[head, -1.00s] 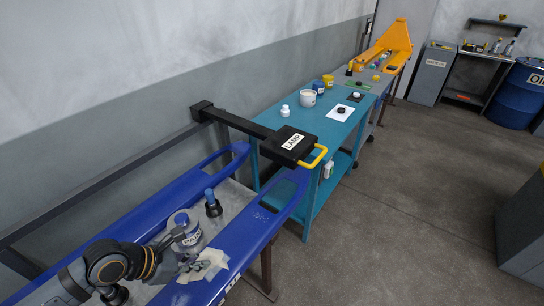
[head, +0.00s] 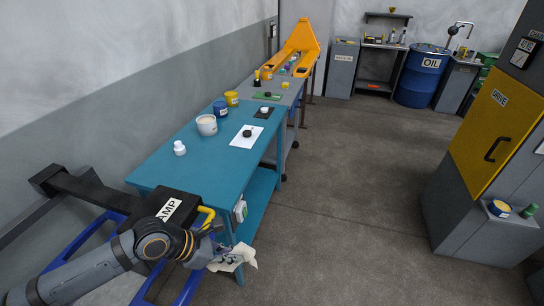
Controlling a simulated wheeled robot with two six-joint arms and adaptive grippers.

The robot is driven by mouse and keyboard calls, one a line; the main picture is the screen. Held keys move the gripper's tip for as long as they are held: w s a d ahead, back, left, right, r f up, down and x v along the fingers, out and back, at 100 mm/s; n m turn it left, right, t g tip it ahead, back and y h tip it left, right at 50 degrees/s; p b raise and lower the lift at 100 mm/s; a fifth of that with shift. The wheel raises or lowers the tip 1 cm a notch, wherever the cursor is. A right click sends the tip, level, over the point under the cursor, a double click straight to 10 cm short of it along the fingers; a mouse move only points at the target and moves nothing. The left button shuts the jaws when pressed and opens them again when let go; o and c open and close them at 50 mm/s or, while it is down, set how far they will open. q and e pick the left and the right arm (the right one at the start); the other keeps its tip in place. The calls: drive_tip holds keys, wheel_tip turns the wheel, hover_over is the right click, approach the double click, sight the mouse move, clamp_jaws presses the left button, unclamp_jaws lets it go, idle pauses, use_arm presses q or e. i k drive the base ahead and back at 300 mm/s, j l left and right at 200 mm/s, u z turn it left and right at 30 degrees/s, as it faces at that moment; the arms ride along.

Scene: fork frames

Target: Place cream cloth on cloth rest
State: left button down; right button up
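My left gripper (head: 214,257) is at the bottom of the head view, in front of the lamp box. The cream cloth (head: 236,258) hangs crumpled at its fingertips, with a dark patterned mark on it. The fingers appear closed on the cloth, and the gripper partly covers it. The cloth is in the air beside the near end of the teal table (head: 178,150). No label marks a cloth rest, so I cannot tell which surface it is. My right gripper is not in view.
The black lamp box (head: 165,203) with its yellow handle (head: 207,219) is close behind my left arm. Open floor lies right, before a yellow-door cabinet (head: 494,128).

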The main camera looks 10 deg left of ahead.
sight(219, 172)
drive_tip(key=i+l+u, duration=0.15)
drive_tip(key=i+u, duration=0.2)
drive_tip(key=i+l+u, duration=0.4)
drive_tip(key=i, duration=0.15)
drive_tip(key=i+l+u, duration=0.35)
drive_tip(key=i+j, duration=0.05)
drive_tip(key=i, duration=0.05)
